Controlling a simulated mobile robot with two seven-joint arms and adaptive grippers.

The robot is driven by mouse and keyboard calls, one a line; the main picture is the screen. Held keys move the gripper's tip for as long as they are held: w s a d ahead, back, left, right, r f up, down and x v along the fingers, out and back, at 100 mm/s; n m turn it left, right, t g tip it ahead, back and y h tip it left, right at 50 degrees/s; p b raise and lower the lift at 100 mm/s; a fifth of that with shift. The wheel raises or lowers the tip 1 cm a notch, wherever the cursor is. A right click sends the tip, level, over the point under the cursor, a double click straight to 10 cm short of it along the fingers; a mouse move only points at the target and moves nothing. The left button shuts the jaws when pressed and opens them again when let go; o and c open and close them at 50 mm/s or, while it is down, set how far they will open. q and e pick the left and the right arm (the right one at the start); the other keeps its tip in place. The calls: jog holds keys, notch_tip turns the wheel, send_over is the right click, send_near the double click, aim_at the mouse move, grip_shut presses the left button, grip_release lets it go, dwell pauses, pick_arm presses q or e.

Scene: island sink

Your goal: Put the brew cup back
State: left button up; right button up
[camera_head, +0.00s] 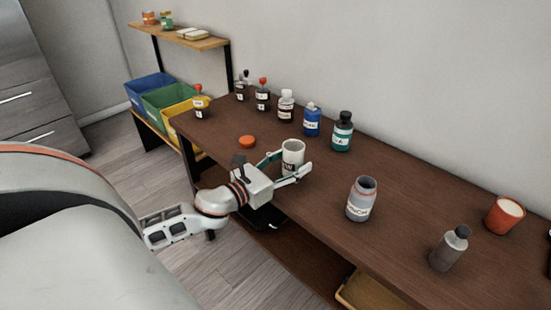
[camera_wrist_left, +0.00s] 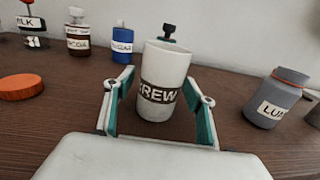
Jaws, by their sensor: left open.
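The brew cup (camera_head: 293,150) is white with a dark "BREW" label. It stands upright on the brown table near its front edge. My left gripper (camera_head: 289,168) reaches in from the left with its fingers spread to either side of the cup. In the left wrist view the cup (camera_wrist_left: 163,82) sits between the two open fingers, with the label facing the camera. I cannot tell whether either finger touches it. My right gripper does not show.
An orange lid (camera_head: 247,141) lies left of the cup. Several bottles, including a blue one (camera_head: 312,120) and a green one (camera_head: 342,132), stand behind it. A grey jar (camera_head: 361,199), a grey bottle (camera_head: 449,248) and an orange cup (camera_head: 504,215) stand to the right.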

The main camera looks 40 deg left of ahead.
pick_arm(q)
jog(key=s+a, duration=0.1)
jog(key=s, duration=1)
jog(key=shift+s+a+b, duration=0.3)
jog(key=shift+a+b, duration=0.05)
jog(key=shift+a, duration=0.05)
